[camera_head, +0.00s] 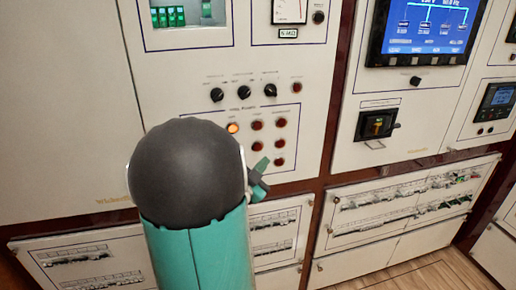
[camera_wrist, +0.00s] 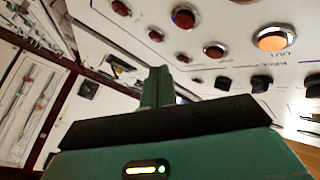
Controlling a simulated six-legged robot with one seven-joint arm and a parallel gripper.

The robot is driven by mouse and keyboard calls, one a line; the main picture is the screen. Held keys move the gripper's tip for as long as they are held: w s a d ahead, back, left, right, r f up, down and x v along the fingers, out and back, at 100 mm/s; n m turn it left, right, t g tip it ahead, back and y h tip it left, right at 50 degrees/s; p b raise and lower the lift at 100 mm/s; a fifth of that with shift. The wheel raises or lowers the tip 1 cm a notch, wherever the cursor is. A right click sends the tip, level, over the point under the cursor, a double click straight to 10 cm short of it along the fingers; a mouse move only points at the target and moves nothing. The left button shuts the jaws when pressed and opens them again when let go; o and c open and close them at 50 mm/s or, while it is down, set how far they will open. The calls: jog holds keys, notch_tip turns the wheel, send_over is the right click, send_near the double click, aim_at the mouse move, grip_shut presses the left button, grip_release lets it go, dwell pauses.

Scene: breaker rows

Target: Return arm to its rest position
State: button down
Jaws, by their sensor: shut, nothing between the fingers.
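My arm rises from the bottom of the head view, with a black rounded link and a teal link in front of the cabinet. My gripper (camera_head: 262,166) shows only in part beyond the black link, near the red lamps on the cabinet front. In the wrist view my gripper (camera_wrist: 158,76) has its green fingers together, with nothing seen between them. The rest of the gripper is hidden behind the arm in the head view. I cannot tell its exact distance from the panel.
The cabinet panel has a lit orange lamp (camera_head: 232,127), red lamps (camera_head: 281,122) and black knobs (camera_head: 243,92). A blue screen (camera_head: 425,25) and a breaker (camera_head: 378,124) are at right. Breaker rows (camera_head: 403,205) run below. Wooden floor (camera_head: 440,272) shows at lower right.

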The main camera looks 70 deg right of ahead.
dwell(0.6)
jog(key=w+a+r+n+t+y, duration=0.1)
jog(key=w+a+n+t, duration=0.25)
jog(key=w, duration=0.35)
jog(key=w+a+n+t+y, duration=0.2)
jog(key=w+a+t, duration=0.15)
jog(key=w, duration=0.25)
jog(key=w+a+r+n+t+y, duration=0.1)
jog(key=w+a+n+t, duration=0.15)
jog(key=w+t, duration=0.35)
jog(key=w+a+n+t+y, duration=0.3)
jog(key=w+a+n+y, duration=0.55)
jog(key=a, duration=0.65)
jog(key=a+n+g+y, duration=0.1)
jog(key=a+n+y, duration=0.4)
jog(key=a, duration=1.1)
jog(key=s+a+n+g+y, duration=0.1)
jog(key=s+a+n+g, duration=0.3)
jog(key=s+a+n, duration=0.3)
jog(key=s+a+f, duration=0.1)
jog(key=s+a, duration=0.2)
jog(key=a, duration=0.1)
jog(key=shift+s, duration=0.4)
jog(key=shift+d+y, duration=0.2)
jog(key=shift+y, duration=0.05)
